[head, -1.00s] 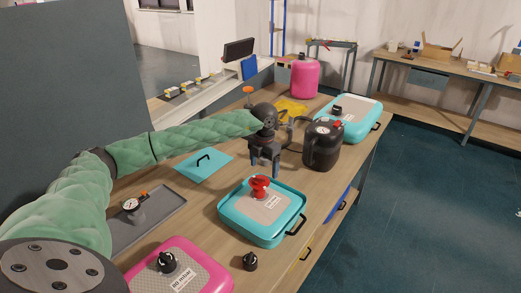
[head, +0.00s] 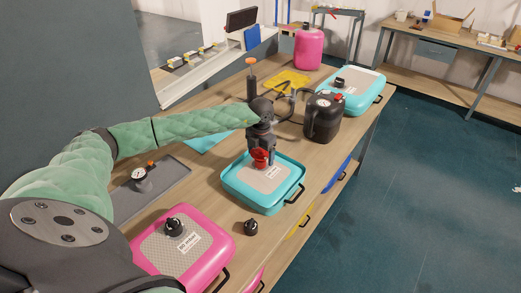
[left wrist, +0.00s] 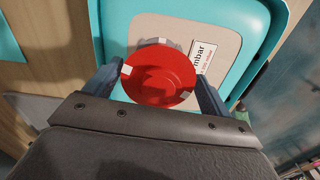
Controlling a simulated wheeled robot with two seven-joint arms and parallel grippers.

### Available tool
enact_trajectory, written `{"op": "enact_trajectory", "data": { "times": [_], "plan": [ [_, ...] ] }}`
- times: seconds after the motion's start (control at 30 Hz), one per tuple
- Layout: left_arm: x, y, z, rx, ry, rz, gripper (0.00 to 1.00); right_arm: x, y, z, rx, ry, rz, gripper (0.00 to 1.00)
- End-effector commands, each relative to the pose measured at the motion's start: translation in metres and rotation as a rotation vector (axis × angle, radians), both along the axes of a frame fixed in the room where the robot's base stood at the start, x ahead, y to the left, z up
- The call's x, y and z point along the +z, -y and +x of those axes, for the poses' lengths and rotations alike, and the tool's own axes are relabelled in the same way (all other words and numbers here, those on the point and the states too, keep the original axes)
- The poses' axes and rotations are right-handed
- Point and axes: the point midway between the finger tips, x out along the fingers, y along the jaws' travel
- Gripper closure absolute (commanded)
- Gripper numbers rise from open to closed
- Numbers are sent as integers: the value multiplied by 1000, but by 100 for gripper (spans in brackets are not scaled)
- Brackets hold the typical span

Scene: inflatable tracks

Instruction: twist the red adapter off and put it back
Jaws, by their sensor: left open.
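The red adapter (head: 259,157) stands on the grey pad of the near teal inflatable block (head: 285,199). In the left wrist view its round red top (left wrist: 160,76) faces the camera, in front of the pad and a white label. My left gripper (head: 261,158) points down over the adapter. In the left wrist view its two dark fingers (left wrist: 158,88) stand on either side of the red top, open, with the adapter between them. Whether a finger touches it, I cannot tell. My right gripper is in neither view.
A pink block (head: 207,259) with a black valve is at the front, and a loose black cap (head: 250,227) lies beside it. A grey tray (head: 172,174) holds a gauge (head: 139,176). A black pump (head: 323,118) and a pink canister (head: 308,48) stand farther back.

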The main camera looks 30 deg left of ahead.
Motion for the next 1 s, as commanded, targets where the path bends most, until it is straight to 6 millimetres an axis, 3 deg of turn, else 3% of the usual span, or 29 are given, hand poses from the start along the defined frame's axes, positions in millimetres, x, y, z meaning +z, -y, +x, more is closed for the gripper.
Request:
{"op": "enact_trajectory", "data": {
  "times": [0.17, 0.43, 1.0],
  "plan": [
    [0, 0, 0, 0, 0, 0, 17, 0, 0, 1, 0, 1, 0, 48],
    [0, -1, 0, 1, 0, 1, 66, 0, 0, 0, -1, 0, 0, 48],
    [-2, -2, 0, -162, 0, 2, 66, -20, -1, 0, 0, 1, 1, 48]
  ]
}}
